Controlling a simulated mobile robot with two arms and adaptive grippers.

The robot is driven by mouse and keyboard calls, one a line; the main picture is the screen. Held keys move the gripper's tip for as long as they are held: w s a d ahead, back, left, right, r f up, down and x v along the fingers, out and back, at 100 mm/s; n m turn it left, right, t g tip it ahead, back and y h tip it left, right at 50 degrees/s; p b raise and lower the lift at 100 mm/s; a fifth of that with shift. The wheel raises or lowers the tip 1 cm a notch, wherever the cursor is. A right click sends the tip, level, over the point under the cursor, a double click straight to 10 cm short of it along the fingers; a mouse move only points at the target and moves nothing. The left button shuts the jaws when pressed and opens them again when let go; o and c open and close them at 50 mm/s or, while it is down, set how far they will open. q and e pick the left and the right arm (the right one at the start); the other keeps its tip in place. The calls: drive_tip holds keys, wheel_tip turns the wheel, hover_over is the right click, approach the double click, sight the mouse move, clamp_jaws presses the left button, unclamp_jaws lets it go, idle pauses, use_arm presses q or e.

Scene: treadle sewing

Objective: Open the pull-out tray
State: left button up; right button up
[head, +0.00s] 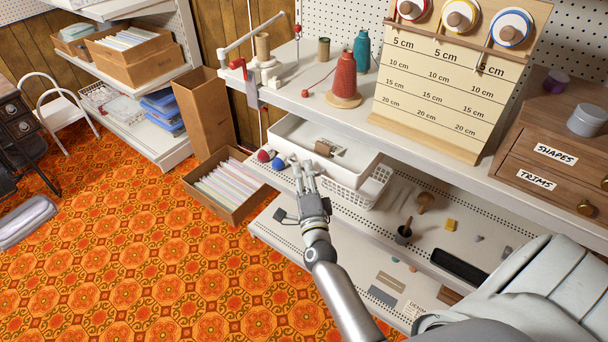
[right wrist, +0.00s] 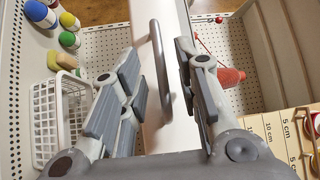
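The white pull-out tray (head: 352,172) sits under the edge of the upper shelf, and part of its inside shows with a few small items in it. In the right wrist view its white front (right wrist: 179,95) runs up the middle and carries a grey bar handle (right wrist: 160,60). My right gripper (head: 303,170) is at the tray's front. Its fingers are apart, with the handle in the gap between them in the right wrist view (right wrist: 160,75); contact is not visible. My left gripper is not in view.
The upper shelf (head: 300,95) holds thread cones and a measuring board (head: 440,95). A cardboard box of papers (head: 226,185) stands on the floor left of the shelves.

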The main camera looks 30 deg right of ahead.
drive_tip(key=v, duration=1.2)
idle(0.3)
drive_tip(key=s+a+f+n+g+y, duration=0.1)
drive_tip(key=a+f+n+g+y, duration=0.2)
drive_tip(key=f, duration=0.6)
drive_tip(key=s+a+f+n+y, duration=0.1)
drive_tip(key=a+f+n+y, duration=0.3)
drive_tip(key=f, duration=0.5)
drive_tip(key=s+a+f+n+g+y, duration=0.1)
drive_tip(key=s+a+f+n+g, duration=0.15)
drive_tip(key=s+f+n, duration=0.4)
drive_tip(key=s+a+f+n+g, duration=0.1)
drive_tip(key=s+f+n+g, duration=0.15)
drive_tip(key=f, duration=0.65)
drive_tip(key=s+d+f+n+g, duration=0.2)
drive_tip(key=s+f, duration=0.3)
drive_tip(key=s, duration=0.3)
drive_tip(key=s+d+f+n+g, duration=0.2)
drive_tip(key=s+f+n+g, duration=0.1)
drive_tip(key=s, duration=0.6)
drive_tip(key=s+d+f+n+g, duration=0.2)
drive_tip(key=s+f+g, duration=0.2)
drive_tip(key=s, duration=0.5)
wheel_tip(320, 180, down, 3)
drive_tip(key=shift+s+d+r+h, duration=0.2)
drive_tip(key=shift+s+d+h, duration=0.05)
drive_tip(key=shift+d+h, duration=0.15)
